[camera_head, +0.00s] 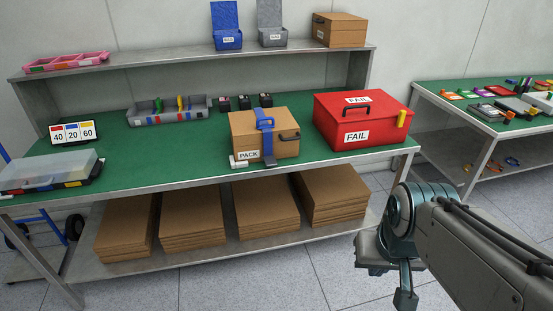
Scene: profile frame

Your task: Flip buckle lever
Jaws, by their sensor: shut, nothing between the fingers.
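A brown box (258,148) labelled PACK stands near the front edge of the green-topped bench. A blue strap (269,146) runs over its top and down its front. A blue buckle (265,123) sits on the strap at the top of the box. Its lever is too small to make out clearly, so I cannot tell its position. My gripper (405,299) is at the lower right, pointing down in front of the bench. It is shut and empty, well apart from the box and buckle.
A red FAIL box (360,121) with a black handle stands right of the PACK box. A grey tray (168,118) and several small dark items are behind it. A clear-lidded case (45,172) lies at the left. Flat cardboard stacks (192,217) fill the lower shelf.

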